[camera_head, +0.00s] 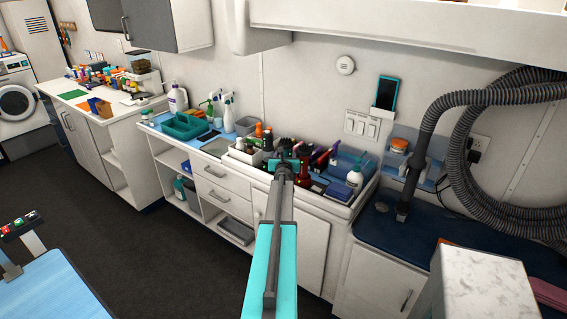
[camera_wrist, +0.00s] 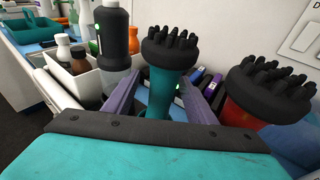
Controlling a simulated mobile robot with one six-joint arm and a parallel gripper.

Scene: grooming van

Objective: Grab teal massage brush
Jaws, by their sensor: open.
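The teal massage brush (camera_wrist: 163,80) stands upright in the wrist view, with a black bristled head on top and a teal handle below. My gripper (camera_wrist: 155,92) is open, with one purple-grey finger on each side of the teal handle. I cannot tell whether either finger touches it. In the head view my gripper (camera_head: 284,161) is over the counter's crowded tray area, and the brush is hard to make out there. A red brush (camera_wrist: 245,108) with a similar black bristled head stands to the right of the right finger.
A grey-and-black bottle (camera_wrist: 113,45) stands close left of the brush. White bins (camera_wrist: 85,82) with small bottles are further left. A grey hose (camera_head: 435,120) hangs at the right.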

